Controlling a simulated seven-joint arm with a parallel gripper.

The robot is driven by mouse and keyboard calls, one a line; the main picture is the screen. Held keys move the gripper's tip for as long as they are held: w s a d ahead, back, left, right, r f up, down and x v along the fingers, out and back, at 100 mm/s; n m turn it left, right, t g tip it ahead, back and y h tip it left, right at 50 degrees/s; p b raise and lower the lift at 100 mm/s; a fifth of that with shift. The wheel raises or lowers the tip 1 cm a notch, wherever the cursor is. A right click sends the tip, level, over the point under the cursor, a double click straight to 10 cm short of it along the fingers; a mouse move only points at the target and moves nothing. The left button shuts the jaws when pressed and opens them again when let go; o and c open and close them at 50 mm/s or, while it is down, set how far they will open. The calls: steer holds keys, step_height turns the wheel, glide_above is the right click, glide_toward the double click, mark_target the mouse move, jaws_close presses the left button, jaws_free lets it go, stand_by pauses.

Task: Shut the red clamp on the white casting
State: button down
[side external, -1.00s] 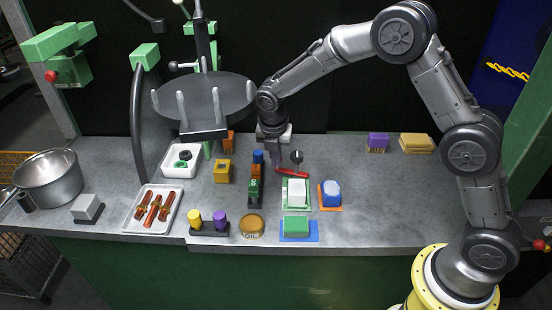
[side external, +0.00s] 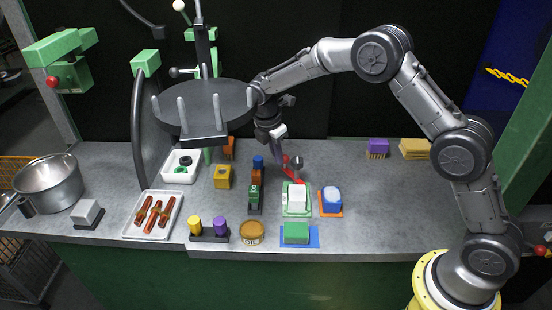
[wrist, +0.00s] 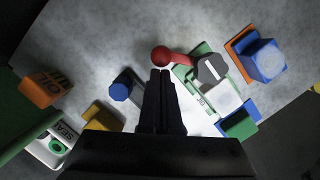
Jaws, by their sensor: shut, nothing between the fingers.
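The white casting (side external: 297,195) sits on a green-edged fixture (side external: 297,211) at the middle of the bench; it also shows in the wrist view (wrist: 226,99). The red clamp handle (side external: 298,174) is behind the casting, slanting back and left. A dark clamp head (side external: 297,161) stands by it. In the wrist view the handle ends in a red ball (wrist: 162,57), and the dark hexagonal head (wrist: 211,69) overlaps the fixture. My gripper (side external: 283,159) is shut and empty, pointing down near the handle's far end. In the wrist view its fingertips (wrist: 160,74) appear just below the ball; contact is unclear.
A blue block on an orange base (side external: 331,199) stands right of the fixture, and a green block on a blue mat (side external: 296,232) in front. A dark rack with coloured pieces (side external: 256,190) is close on the left. The round hanger plate (side external: 205,105) rises behind left.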

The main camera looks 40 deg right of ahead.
steer(key=m, duration=0.1)
steer(key=d+m, duration=0.1)
steer(key=m, duration=0.1)
steer(key=shift+w+d+g, duration=0.2)
steer(key=shift+d+g, duration=0.05)
steer(key=shift+g, duration=0.15)
steer(key=d+m, duration=0.1)
steer(key=m, duration=0.1)
steer(key=shift+d+m, duration=0.2)
steer(key=shift+m, duration=0.1)
steer(key=shift+d, duration=0.2)
steer(key=shift+s+d, duration=0.1)
steer(key=shift+d, duration=0.05)
steer(key=v, duration=1)
steer(key=shift+w, duration=0.3)
steer(key=shift+d, duration=0.15)
